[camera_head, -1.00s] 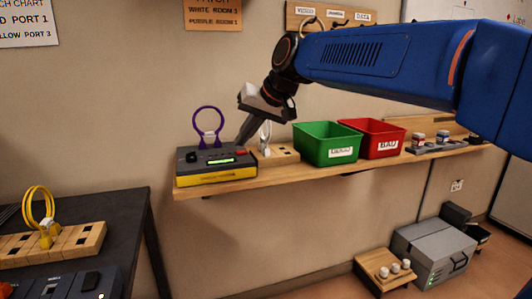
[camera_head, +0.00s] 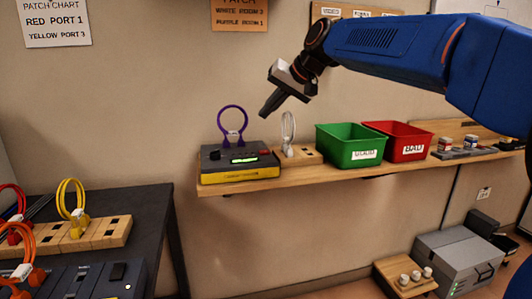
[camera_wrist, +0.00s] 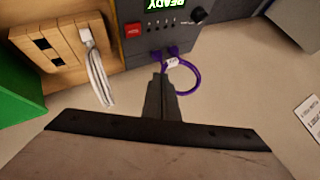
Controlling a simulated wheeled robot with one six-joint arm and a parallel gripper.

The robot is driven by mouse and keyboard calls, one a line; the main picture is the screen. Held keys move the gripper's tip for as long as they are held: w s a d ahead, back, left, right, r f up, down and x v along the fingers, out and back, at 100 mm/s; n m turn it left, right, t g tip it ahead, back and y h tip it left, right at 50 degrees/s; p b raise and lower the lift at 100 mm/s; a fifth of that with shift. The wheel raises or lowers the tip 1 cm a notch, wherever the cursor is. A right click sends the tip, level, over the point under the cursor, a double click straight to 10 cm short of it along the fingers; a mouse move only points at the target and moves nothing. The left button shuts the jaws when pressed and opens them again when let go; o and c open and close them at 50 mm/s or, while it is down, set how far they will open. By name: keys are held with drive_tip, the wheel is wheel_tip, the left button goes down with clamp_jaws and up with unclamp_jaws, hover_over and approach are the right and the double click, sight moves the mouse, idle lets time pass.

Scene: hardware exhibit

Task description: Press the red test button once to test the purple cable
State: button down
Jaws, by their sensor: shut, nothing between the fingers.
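The cable tester (camera_head: 240,165), a dark box with a yellow front, sits at the left end of the wooden shelf. The purple cable (camera_head: 232,119) stands as a loop with both ends at the tester; it also shows in the wrist view (camera_wrist: 198,80). The red test button (camera_wrist: 133,29) is on the tester's face, whose green display reads READY (camera_wrist: 165,4). In the head view the red button (camera_head: 264,153) is small, near the tester's right side. My gripper (camera_head: 265,112) is shut and empty, above the tester and apart from it. Its fingers (camera_wrist: 160,80) also show in the wrist view.
A white cable (camera_head: 288,133) stands in a wooden port block (camera_head: 307,154) right of the tester. Green (camera_head: 350,146) and red (camera_head: 398,140) bins stand further right. A dark table (camera_head: 150,215) with red, orange and yellow cables is at lower left.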

sight(267, 153)
drive_tip(key=shift+f, duration=0.15)
drive_tip(key=shift+f, duration=4.25)
drive_tip(key=shift+f, duration=0.15)
drive_tip(key=shift+f, duration=0.3)
drive_tip(key=shift+f, duration=0.4)
drive_tip(key=shift+r, duration=0.85)
drive_tip(key=shift+r, duration=2.5)
